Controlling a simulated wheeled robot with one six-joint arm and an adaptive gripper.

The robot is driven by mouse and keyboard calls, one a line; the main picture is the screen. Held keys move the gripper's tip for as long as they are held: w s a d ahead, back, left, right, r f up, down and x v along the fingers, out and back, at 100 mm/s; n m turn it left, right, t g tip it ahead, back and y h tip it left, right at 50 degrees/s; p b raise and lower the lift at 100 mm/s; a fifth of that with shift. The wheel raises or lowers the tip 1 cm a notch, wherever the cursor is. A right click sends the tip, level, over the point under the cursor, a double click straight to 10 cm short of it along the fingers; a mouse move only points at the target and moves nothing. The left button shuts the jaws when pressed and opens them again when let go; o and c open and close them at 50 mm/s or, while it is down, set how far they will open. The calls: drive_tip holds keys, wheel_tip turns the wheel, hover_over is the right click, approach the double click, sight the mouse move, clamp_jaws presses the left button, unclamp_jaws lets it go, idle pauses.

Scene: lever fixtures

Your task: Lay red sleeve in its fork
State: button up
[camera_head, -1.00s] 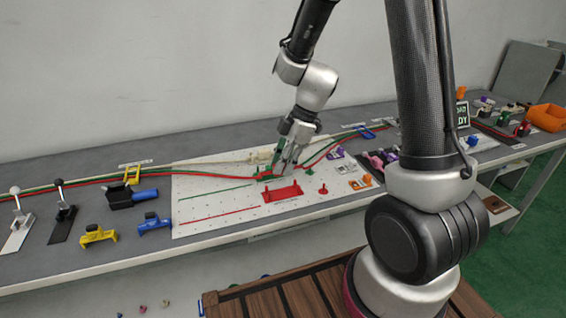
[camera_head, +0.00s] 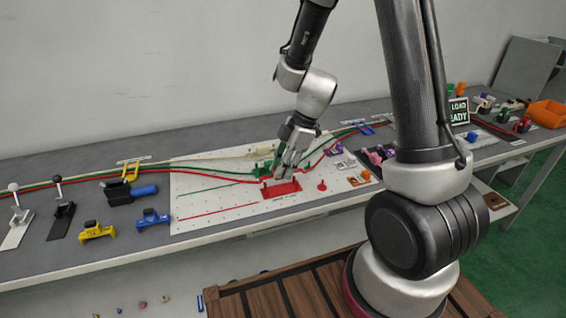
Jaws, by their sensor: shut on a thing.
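My gripper (camera_head: 282,174) points down over the white pegboard (camera_head: 215,182), just behind and above the red fork (camera_head: 282,191). It is shut on the red sleeve of the red cable; the fingers mostly hide the sleeve. The red cable (camera_head: 225,178) reaches the fingers from the left and leaves upward to the right. The red fork is a low red block with upright ends on the board's front half. The held part looks close to the fork's back edge; I cannot tell whether they touch.
A green fixture (camera_head: 262,169) with the green cable stands just behind left of my gripper. A small red knob-like piece (camera_head: 322,185) is right of the fork. Blue (camera_head: 152,218) and yellow (camera_head: 97,232) clamps lie at left.

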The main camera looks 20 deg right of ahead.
drive_tip(key=shift+f, duration=0.2)
idle(0.7)
drive_tip(key=shift+f, duration=0.6)
drive_tip(key=shift+f, duration=0.2)
drive_tip(key=shift+f, duration=0.5)
drive_tip(key=shift+f, duration=0.2)
drive_tip(key=shift+f, duration=0.45)
idle(0.3)
drive_tip(key=o, duration=1.5)
drive_tip(key=shift+c, duration=0.2)
